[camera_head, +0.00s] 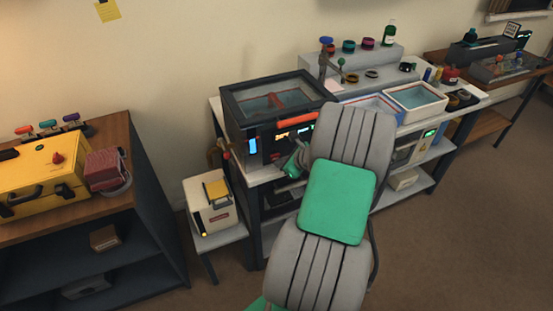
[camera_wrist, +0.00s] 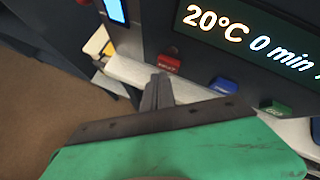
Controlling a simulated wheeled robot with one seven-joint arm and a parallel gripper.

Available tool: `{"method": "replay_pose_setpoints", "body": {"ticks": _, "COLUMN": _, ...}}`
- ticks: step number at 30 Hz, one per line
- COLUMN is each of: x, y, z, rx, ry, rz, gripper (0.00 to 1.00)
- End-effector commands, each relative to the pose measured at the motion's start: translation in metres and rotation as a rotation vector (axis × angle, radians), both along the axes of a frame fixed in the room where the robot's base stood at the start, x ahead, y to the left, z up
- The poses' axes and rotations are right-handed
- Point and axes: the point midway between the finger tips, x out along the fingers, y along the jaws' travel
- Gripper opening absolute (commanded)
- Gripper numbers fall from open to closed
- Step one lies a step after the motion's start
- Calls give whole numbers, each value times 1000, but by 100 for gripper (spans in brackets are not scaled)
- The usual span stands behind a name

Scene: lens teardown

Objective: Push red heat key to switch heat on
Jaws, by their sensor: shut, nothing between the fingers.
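The red heat key (camera_wrist: 168,63) sits on the dark front panel of the bath unit, below a lit display (camera_wrist: 250,35) reading 20°C and 0 min. My gripper (camera_wrist: 160,80) is shut and empty. In the wrist view its fingertips appear just below the red key, with a small gap in the picture; I cannot tell the distance in depth. In the head view the black-framed bath unit (camera_head: 235,100) stands on the bench, and my green hand is in front of its panel.
A blue key (camera_wrist: 224,85) and a green key (camera_wrist: 277,108) sit to the right of the red one. A blue-lit strip (camera_wrist: 116,10) is at upper left. A white tub (camera_head: 418,100) stands right of the unit. A white box (camera_head: 209,203) stands lower left.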

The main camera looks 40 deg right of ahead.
Motion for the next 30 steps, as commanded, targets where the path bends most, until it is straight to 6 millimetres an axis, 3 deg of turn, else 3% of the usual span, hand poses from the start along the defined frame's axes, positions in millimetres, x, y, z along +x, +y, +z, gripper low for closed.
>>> {"method": "replay_pose_setpoints", "body": {"ticks": 18, "x": 9, "y": -3, "z": 0, "rx": 0, "ry": 0, "rz": 0, "gripper": 0}}
{"method": "replay_pose_setpoints", "body": {"ticks": 30, "x": 3, "y": -1, "z": 3, "rx": -1, "ry": 0, "rz": -1, "gripper": 0}}
